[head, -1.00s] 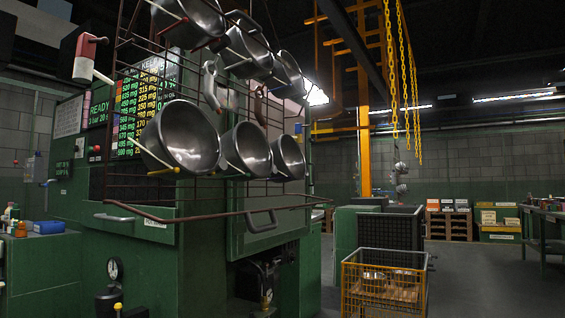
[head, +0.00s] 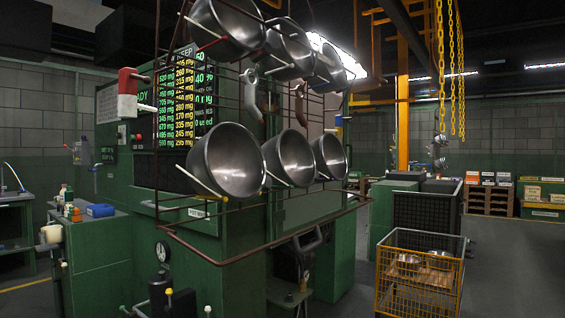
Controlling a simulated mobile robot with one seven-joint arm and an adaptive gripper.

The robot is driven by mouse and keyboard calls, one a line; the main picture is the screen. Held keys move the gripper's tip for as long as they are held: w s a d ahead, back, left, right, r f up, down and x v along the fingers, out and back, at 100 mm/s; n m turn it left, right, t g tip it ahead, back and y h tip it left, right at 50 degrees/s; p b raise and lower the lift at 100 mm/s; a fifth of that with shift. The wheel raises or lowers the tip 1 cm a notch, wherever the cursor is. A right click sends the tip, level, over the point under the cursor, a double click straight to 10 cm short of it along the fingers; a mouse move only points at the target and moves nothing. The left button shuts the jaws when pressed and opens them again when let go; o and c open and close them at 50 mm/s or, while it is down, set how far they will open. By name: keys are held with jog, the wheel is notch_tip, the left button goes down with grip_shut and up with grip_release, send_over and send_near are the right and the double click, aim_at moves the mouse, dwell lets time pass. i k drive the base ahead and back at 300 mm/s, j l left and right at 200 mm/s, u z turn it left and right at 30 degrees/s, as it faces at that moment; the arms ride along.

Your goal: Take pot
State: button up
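Several metal pots hang on a dark red wire rack (head: 262,254), in an upper and a lower row. The lower row holds a large pot (head: 226,160), a middle pot (head: 291,157) and a smaller pot (head: 329,155), their open mouths tilted toward me. The upper row holds an upper left pot (head: 229,28), partly cut off by the picture's top edge, an upper middle pot (head: 289,50) and an upper right pot (head: 329,70). Light-coloured rods cross in front of several pots. My gripper is not in view.
A yellow wire cart (head: 420,275) with metal bowls or pots inside stands at lower right, beside a dark mesh bin (head: 422,212). Yellow chains (head: 441,60) hang behind. Open floor (head: 505,270) lies at right.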

aim_at(330, 153)
jog(key=i+l+u, duration=0.15)
jog(key=l+u, duration=0.6)
jog(key=l, duration=0.2)
jog(key=l+u, duration=0.2)
jog(key=l, duration=1.05)
